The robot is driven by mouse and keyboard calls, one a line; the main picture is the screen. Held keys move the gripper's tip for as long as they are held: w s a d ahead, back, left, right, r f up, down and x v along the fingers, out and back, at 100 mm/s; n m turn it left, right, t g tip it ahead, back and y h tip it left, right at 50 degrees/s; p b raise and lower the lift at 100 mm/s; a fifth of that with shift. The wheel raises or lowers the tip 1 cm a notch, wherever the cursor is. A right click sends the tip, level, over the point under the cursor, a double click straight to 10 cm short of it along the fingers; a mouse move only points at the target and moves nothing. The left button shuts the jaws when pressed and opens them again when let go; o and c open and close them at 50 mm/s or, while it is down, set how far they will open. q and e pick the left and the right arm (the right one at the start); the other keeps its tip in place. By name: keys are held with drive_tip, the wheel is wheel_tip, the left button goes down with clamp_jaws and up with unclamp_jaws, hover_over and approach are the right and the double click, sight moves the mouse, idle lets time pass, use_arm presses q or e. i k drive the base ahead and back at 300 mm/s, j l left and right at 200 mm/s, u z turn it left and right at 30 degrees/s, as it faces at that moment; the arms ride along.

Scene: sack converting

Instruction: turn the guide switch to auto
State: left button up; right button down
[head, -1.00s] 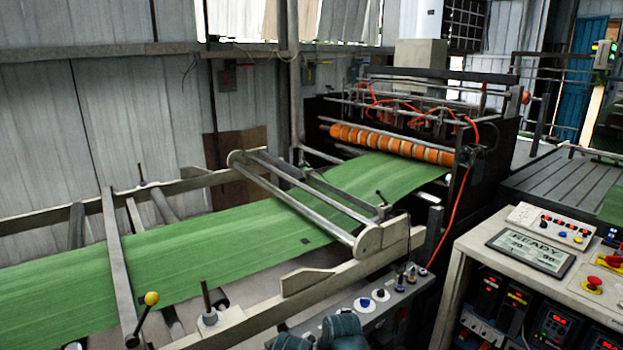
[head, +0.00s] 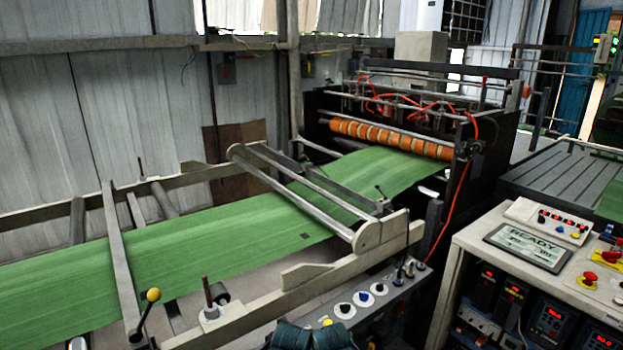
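A grey control panel (head: 392,300) runs along the near side of the machine, low in the middle of the head view. A yellow button (head: 326,322) sits at the near end. Small upright dark knobs (head: 410,269) stand at the far end. I cannot read labels or tell which knob is the guide switch. Dark teal parts, apparently mine, show at the bottom edge, close to the panel's near end. No gripper fingers are visible.
A green web (head: 255,222) runs across the frame toward orange rollers (head: 390,138). A yellow-knobbed lever (head: 153,295) stands at lower left. A bench with a READY screen (head: 528,247) and a red emergency button (head: 590,277) stands at right.

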sight(363, 297)
drive_tip(key=i+l+z, duration=0.15)
drive_tip(key=l, duration=0.25)
drive_tip(key=i+l+z, duration=0.4)
drive_tip(key=i, duration=0.3)
drive_tip(key=j, duration=0.1)
